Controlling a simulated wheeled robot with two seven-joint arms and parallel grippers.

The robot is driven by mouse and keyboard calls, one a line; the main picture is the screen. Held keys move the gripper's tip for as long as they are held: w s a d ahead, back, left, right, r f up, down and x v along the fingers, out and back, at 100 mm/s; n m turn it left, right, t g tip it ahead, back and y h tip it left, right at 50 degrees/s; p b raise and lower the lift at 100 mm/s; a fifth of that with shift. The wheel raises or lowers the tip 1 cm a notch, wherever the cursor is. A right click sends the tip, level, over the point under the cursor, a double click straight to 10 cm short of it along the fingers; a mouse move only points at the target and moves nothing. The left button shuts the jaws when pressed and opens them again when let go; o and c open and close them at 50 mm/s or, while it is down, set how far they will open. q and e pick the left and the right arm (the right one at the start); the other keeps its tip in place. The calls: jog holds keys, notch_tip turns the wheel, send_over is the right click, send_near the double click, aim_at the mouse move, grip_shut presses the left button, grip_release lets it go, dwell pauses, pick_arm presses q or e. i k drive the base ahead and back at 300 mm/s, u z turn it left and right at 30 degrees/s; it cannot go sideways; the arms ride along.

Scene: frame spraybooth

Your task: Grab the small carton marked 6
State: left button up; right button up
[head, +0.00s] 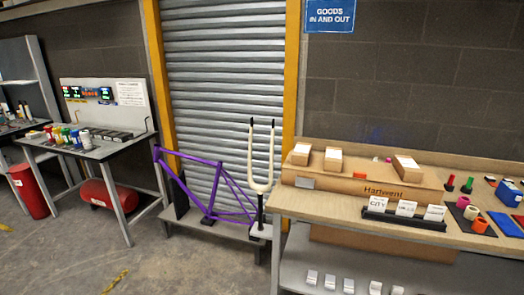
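Three small brown cartons with pale tops sit on a long brown box (345,183) on the right bench: one at the left (301,154), one beside it (333,159) and one further right (406,167). Several small white-topped blocks (330,281) stand in a row on the grey shelf below; they may be small cartons too. I cannot read a 6 on any of these. Neither of my grippers shows in the head view.
The right bench (425,238) also holds a black rack (404,219) of cards and coloured parts. A purple bicycle frame (210,185) and a cream fork (261,165) stand before the roller shutter (222,85). A left bench (95,151) holds bottles. Floor (60,255) is open at left.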

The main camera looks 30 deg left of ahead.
aim_at(301, 153)
jog(key=u, duration=0.25)
jog(key=i, duration=1.3)
jog(key=z, duration=0.55)
